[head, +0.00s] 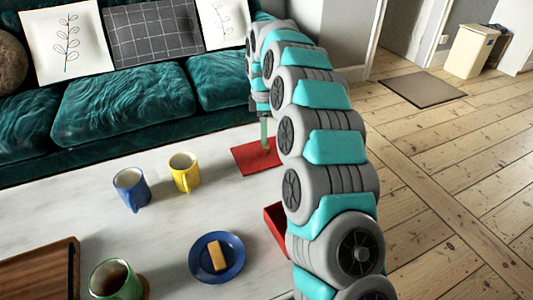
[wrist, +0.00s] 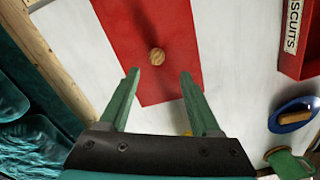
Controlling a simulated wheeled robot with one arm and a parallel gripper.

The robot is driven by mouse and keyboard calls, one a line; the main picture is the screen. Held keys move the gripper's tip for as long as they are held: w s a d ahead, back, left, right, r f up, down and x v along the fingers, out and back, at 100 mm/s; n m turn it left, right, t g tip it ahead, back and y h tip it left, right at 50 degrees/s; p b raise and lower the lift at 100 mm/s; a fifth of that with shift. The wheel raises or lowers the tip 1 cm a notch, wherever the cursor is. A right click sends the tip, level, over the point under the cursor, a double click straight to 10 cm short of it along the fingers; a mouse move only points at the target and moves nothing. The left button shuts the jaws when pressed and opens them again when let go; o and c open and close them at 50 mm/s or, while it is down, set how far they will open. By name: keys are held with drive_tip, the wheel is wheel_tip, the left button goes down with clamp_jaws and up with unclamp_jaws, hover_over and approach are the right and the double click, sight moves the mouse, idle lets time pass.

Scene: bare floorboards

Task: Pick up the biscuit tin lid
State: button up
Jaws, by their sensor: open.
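The biscuit tin lid (head: 250,161) is a flat red rectangle lying on the pale tabletop, in front of the sofa. In the wrist view the lid (wrist: 125,30) has a small round wooden knob (wrist: 157,56) at its middle. The red biscuit tin (head: 274,222) stands nearer, partly hidden by my arm; its "BISCUITS" label shows in the wrist view (wrist: 293,35). My gripper (wrist: 159,74) is open and empty over the lid, with the knob appearing between and just beyond its fingertips. The head view does not clearly show the gap from fingertips to lid.
A blue mug (head: 131,189), a yellow mug (head: 185,172), a blue plate (head: 217,274) with a biscuit, a green mug (head: 115,280) and a wooden tray (head: 45,272) share the table. The teal sofa (head: 120,105) stands behind. Table around the lid is clear.

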sight(267, 151)
drive_tip(key=shift+w+d+f+p, duration=0.1)
drive_tip(key=shift+d+f, duration=0.05)
drive_tip(key=shift+f, duration=0.7)
drive_tip(key=shift+w+d+f+p, duration=0.1)
drive_tip(key=shift+f+p, duration=0.05)
drive_tip(key=shift+f, duration=0.75)
drive_tip(key=shift+w+d+f+p, duration=0.1)
drive_tip(key=shift+d+f, duration=0.05)
drive_tip(key=shift+f, duration=0.7)
clamp_jaws()
